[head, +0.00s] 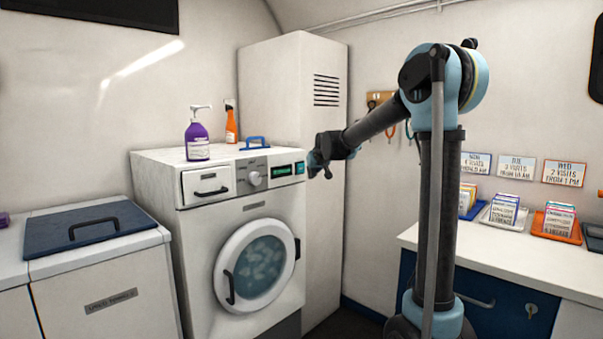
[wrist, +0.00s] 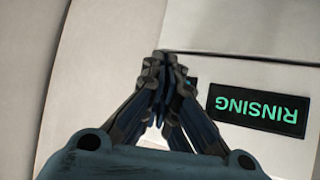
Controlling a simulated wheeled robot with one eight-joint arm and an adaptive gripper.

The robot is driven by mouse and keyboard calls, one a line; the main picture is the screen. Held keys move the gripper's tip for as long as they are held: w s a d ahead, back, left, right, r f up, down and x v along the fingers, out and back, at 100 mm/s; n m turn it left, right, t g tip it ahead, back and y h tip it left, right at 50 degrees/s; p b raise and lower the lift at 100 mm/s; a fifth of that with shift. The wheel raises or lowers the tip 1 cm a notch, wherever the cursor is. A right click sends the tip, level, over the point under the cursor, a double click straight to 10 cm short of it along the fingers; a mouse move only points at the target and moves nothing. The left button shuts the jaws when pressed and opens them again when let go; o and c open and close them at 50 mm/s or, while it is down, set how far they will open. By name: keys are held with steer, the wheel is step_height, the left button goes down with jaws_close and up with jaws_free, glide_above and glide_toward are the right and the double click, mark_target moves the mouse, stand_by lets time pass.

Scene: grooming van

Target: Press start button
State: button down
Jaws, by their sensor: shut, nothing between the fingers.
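The washing machine (head: 190,243) stands left of centre with its round door shut and wet, pale contents behind the glass. Its small dark display (head: 284,170) is lit green; in the wrist view the display (wrist: 257,108) reads "RINSING", upside down. The start button (head: 299,168) looks like the small teal square at the right end of the panel.
A counter (head: 490,253) with card trays is at right, a blue-lidded bin (head: 85,228) at left.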

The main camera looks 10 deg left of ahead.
steer(key=shift+s+d, duration=0.9)
steer(key=shift+d, duration=0.25)
stand_by(0.6)
steer(key=s+d+f+m+g+h, duration=0.15)
steer(key=s+d+f, duration=0.25)
steer(key=s+d, duration=0.65)
steer(key=s+d+f+m+g+h, duration=0.15)
steer(key=s+d+f, duration=0.4)
steer(key=s, duration=0.75)
steer(key=s+d+f+g, duration=0.1)
steer(key=s+d+f, duration=0.2)
steer(key=s, duration=0.6)
steer(key=s+d+f+g, duration=0.2)
steer(key=s+d+f, duration=0.1)
steer(key=s+f, duration=0.4)
steer(key=s+d+f+m+g, duration=0.1)
steer(key=s+d+f, duration=0.3)
steer(key=s, duration=0.7)
steer(key=shift+f+g+h, duration=0.4)
steer(key=shift+f, duration=0.5)
steer(key=shift+s, duration=0.1)
